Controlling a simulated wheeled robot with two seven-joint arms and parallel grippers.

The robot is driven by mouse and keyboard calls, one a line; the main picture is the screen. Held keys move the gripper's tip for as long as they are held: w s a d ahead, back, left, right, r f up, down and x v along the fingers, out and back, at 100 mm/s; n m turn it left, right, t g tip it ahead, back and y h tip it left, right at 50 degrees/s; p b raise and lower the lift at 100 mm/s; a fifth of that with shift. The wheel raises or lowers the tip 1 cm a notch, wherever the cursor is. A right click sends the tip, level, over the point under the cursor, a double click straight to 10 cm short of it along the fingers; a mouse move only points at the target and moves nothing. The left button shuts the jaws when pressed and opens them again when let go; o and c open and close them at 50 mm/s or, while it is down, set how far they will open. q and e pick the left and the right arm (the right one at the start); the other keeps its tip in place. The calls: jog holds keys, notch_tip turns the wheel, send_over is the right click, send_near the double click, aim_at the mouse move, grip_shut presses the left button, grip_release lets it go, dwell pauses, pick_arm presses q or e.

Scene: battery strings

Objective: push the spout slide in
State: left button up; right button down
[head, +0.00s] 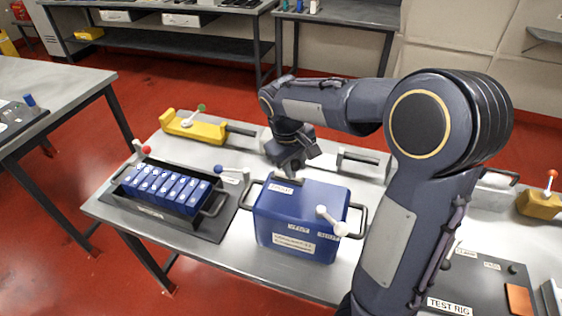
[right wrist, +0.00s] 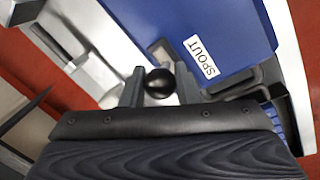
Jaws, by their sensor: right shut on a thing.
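The blue box (head: 295,215) stands on the grey table with a SPOUT label on its top near the back left edge; the label also shows in the right wrist view (right wrist: 201,56). In the right wrist view, a round black knob (right wrist: 158,83) sits between the fingers of my right gripper (right wrist: 159,90), beside the box's edge by the SPOUT label. My right gripper (head: 289,171) is shut on this knob, at the box's back edge in the head view. The slide itself is mostly hidden by the gripper. My left gripper is not in view.
A black tray (head: 150,207) of blue battery cells lies left of the box. A yellow fixture (head: 192,128) with a green-tipped lever is behind it. A white-knobbed lever (head: 330,221) sticks out on the box's right. A TEST RIG panel (head: 480,275) is at the right.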

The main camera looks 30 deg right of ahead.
jog(key=shift+s+d, duration=0.1)
jog(key=shift+d, duration=0.05)
jog(key=c, duration=1.1)
grip_release()
jog(key=shift+c, duration=0.2)
jog(key=r, duration=0.2)
jog(key=a+r, duration=0.1)
jog(key=r, duration=0.4)
jog(key=shift+s+a+r, duration=0.1)
jog(key=shift+a+r, duration=0.15)
jog(key=shift+r, duration=0.1)
jog(key=shift+s, duration=0.1)
jog(key=s+a+f+m+t+y, duration=0.1)
jog(key=s+a+f+t+y, duration=0.1)
jog(key=s, duration=0.7)
jog(key=s+a+f+m+t+y, duration=0.2)
jog(key=s+a+f+t+y, duration=0.1)
jog(key=s+a, duration=0.4)
jog(key=s+f+y, duration=0.1)
jog(key=s, duration=0.2)
